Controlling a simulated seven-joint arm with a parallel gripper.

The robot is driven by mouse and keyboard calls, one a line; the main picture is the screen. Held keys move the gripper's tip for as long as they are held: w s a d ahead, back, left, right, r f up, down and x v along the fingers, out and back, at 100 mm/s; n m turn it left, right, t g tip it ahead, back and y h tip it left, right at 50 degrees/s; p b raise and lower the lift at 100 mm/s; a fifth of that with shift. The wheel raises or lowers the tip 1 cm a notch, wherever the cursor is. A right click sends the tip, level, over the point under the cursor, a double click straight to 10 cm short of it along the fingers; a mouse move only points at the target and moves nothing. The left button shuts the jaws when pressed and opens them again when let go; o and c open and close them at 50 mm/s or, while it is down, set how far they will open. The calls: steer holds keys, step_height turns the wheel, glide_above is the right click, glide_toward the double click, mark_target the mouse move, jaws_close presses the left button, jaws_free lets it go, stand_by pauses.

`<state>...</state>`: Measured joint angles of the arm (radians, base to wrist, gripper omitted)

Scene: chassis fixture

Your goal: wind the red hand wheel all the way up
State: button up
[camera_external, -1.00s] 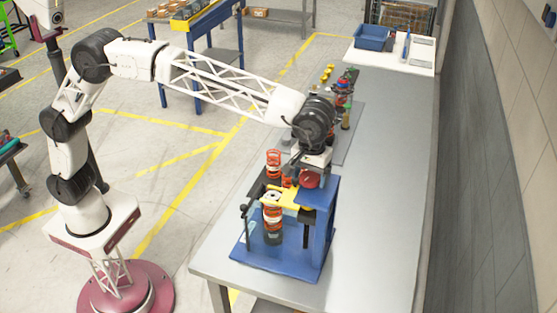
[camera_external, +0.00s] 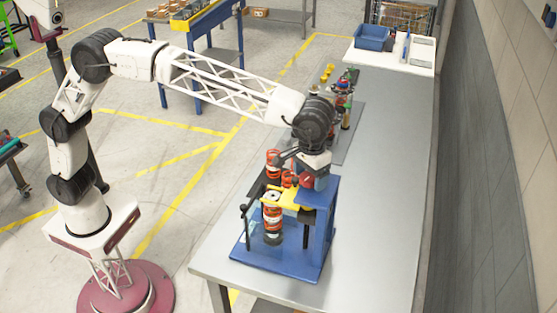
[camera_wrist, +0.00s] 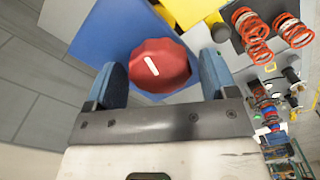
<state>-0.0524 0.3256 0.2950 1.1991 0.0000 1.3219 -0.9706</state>
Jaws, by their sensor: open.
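The red hand wheel (camera_wrist: 160,68) has a scalloped rim and a short white mark, which leans up-left in the wrist view. It sits on the blue fixture (camera_wrist: 112,28) and also shows in the external view (camera_external: 306,181), partly covered by my wrist. My gripper (camera_wrist: 164,64) is open, with one blue finger pad on each side of the wheel. A gap shows between the wheel and each pad, wider on the right. I cannot tell how deep the wheel sits between the fingers. In the external view my gripper (camera_external: 308,172) is at the fixture's top.
A yellow part (camera_external: 283,196) of the fixture and red-orange coil springs (camera_external: 272,218) stand close to the left of the wheel. More springs and small parts (camera_external: 342,95) stand farther back. The grey table (camera_external: 385,180) is clear on the right.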

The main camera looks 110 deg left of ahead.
steer(key=m, duration=0.5)
stand_by(0.3)
steer(key=c, duration=0.8)
steer(key=shift+c, duration=0.2)
steer(key=shift+n, duration=0.3)
